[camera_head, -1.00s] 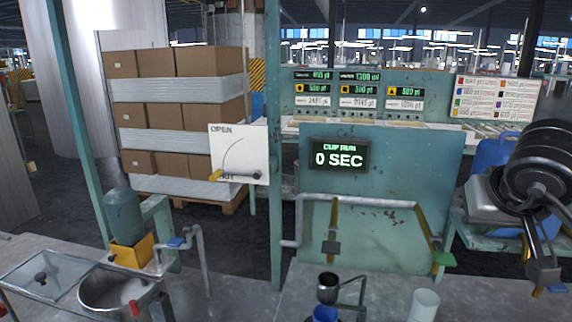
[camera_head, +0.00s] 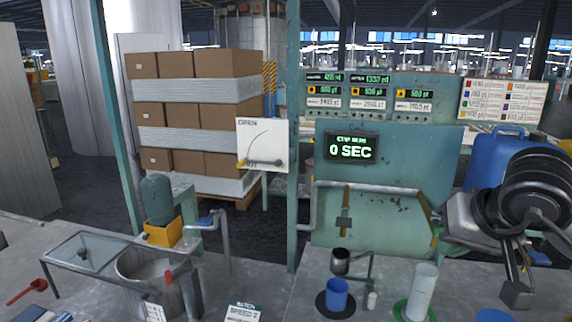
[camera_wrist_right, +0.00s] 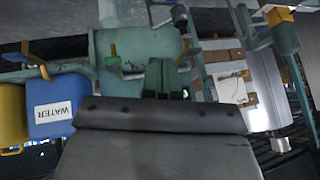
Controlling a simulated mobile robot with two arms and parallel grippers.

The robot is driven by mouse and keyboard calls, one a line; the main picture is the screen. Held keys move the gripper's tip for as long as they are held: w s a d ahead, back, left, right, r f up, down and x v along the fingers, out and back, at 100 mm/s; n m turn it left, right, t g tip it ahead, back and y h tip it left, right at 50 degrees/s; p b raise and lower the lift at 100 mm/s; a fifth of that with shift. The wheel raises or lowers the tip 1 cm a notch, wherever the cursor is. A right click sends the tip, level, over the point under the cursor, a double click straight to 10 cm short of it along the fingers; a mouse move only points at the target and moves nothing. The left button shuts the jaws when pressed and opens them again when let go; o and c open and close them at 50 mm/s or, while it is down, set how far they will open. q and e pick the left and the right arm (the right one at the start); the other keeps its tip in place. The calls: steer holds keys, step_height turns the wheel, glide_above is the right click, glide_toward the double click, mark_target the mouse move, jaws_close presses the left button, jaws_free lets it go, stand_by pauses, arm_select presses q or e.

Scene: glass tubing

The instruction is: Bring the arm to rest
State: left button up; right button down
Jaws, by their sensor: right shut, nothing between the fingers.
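My right arm (camera_head: 541,195) is at the right edge in the head view, folded, with thick black rings at its joint. My right gripper (camera_head: 515,292) points down from it, shut and empty, above the right part of the bench. It looks apart from the white cylinder (camera_head: 423,290) to its left. In the wrist view a broad grey part of my own arm fills the bottom, and the fingertips cannot be made out clearly. My left arm and gripper are not in view.
On the bench stand a blue cup (camera_head: 337,294), a dark cup on a stand (camera_head: 340,262) and a metal pot (camera_head: 150,280). A green panel (camera_head: 390,225) with pipes stands behind. A blue can (camera_head: 494,160) is behind my arm; a blue WATER container (camera_wrist_right: 55,106) shows in the wrist view.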

steer(key=s+a+m+g+y, duration=0.2)
steer(key=s+a+m+y, duration=0.15)
steer(key=a+y, duration=0.55)
steer(key=s+a+m+g+y, duration=0.2)
steer(key=s+a+m+y, duration=0.15)
steer(key=a+y, duration=0.55)
steer(key=w+d+f+n+t+h, duration=0.2)
steer(key=d+n+t+h, duration=0.3)
steer(key=n+t, duration=0.85)
steer(key=w+d+f+n+t+h, duration=0.25)
steer(key=n+t+h, duration=0.35)
steer(key=n, duration=1.5)
steer(key=s+d+f+m+g+h, duration=0.25)
steer(key=f+m+g+h, duration=0.2)
steer(key=f+m, duration=0.35)
steer(key=s+d+f+m+g+h, duration=0.1)
steer(key=d+f+m+g+h, duration=0.3)
steer(key=f+m, duration=0.4)
steer(key=s+f+m+g, duration=0.7)
steer(key=s+f+g, duration=0.3)
steer(key=s+f, duration=0.65)
step_height(320, 180, down, 24)
steer(key=s+a+g, duration=0.1)
steer(key=s, duration=0.1)
steer(key=s+d+f+g, duration=0.1)
steer(key=s+d+f, duration=0.2)
steer(key=s+f, duration=1.3)
steer(key=shift+s+f+g, duration=0.2)
steer(key=shift+f+g, duration=0.1)
steer(key=shift+f, duration=0.05)
